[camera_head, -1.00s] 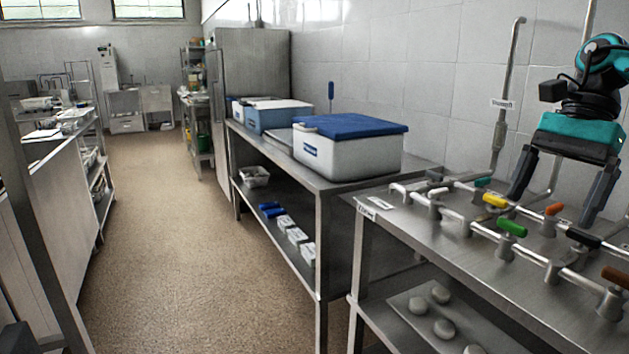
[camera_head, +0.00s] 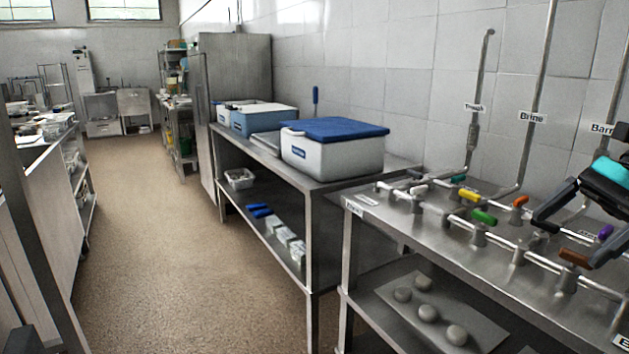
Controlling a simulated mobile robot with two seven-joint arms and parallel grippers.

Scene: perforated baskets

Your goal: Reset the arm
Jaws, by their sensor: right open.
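My right gripper (camera_head: 567,241) is at the right edge of the camera_head view, black with a teal body and partly cut off by the frame. Its two fingers are spread and point down and to the left, with nothing seen between them. In the picture the fingertips overlap the back of the steel valve counter (camera_head: 405,223), near the orange-brown handle (camera_head: 574,257) and the orange-red handle (camera_head: 520,201). I cannot tell how high the fingers are above the pipes. My left gripper is not in view.
Pipes with yellow (camera_head: 469,195) and green (camera_head: 484,216) valve handles run along the counter. A labelled upright pipe (camera_head: 533,118) stands at the wall. A white box with a blue lid (camera_head: 335,130) sits on the adjoining steel table. The floor aisle (camera_head: 165,240) is clear.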

